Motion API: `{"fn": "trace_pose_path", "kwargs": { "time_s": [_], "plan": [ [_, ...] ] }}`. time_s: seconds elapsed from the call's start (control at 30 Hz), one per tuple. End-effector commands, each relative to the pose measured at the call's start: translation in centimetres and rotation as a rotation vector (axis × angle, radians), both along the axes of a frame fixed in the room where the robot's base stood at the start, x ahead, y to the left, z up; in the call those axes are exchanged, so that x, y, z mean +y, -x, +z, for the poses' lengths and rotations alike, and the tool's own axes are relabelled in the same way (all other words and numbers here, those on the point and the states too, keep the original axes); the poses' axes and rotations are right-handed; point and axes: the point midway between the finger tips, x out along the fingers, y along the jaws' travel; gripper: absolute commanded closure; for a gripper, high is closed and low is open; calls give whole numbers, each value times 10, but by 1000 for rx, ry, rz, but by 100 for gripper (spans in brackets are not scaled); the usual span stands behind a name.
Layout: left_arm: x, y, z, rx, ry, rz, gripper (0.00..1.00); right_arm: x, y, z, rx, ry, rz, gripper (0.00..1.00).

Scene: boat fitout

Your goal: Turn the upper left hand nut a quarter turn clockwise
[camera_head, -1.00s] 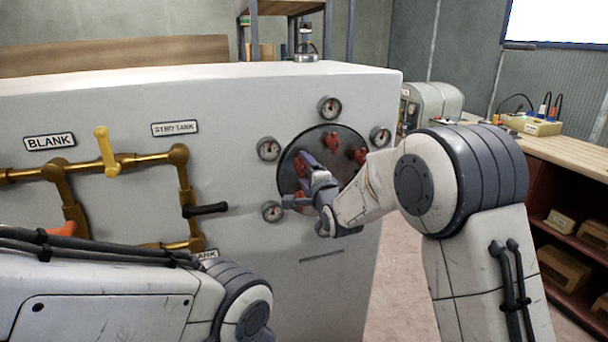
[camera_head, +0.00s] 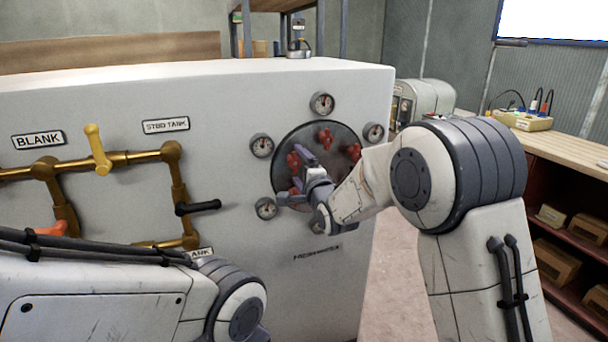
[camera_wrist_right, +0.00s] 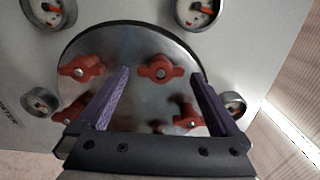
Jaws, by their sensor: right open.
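The dark round plate (camera_head: 335,195) on the grey cabinet front carries several red wing nuts. The upper left nut (camera_head: 293,160) shows just left of my right gripper's purple finger; in the right wrist view, which is turned sideways, it appears to be the nut at upper middle (camera_wrist_right: 158,70). My right gripper (camera_head: 304,157) is open and empty in front of the plate. In the wrist view its fingers (camera_wrist_right: 162,85) appear on either side of that nut, with no visible contact. The lower left nut (camera_head: 295,187) is partly covered by the gripper. My left gripper is out of view.
Gauges surround the plate, such as the upper left gauge (camera_head: 262,145) and top gauge (camera_head: 322,103). Brass pipes (camera_head: 120,158) with a yellow handle (camera_head: 97,148) and black handle (camera_head: 198,207) stick out to the left. A workbench (camera_head: 560,146) stands at right.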

Motion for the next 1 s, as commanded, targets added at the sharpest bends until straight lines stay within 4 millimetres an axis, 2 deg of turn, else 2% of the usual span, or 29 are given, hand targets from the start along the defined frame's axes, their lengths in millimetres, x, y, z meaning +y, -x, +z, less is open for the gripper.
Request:
{"fn": "trace_pose_path", "kwargs": {
  "time_s": [0.3,0.5,0.67,1.0],
  "plan": [
    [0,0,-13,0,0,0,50,-18,56,-1,-1,0,-1,0],
    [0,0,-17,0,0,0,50,-28,84,0,0,0,-1,0],
    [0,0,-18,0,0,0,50,-31,93,0,1,0,-1,0],
    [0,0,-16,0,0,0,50,-30,95,0,6,11,2,0]
  ]
}}
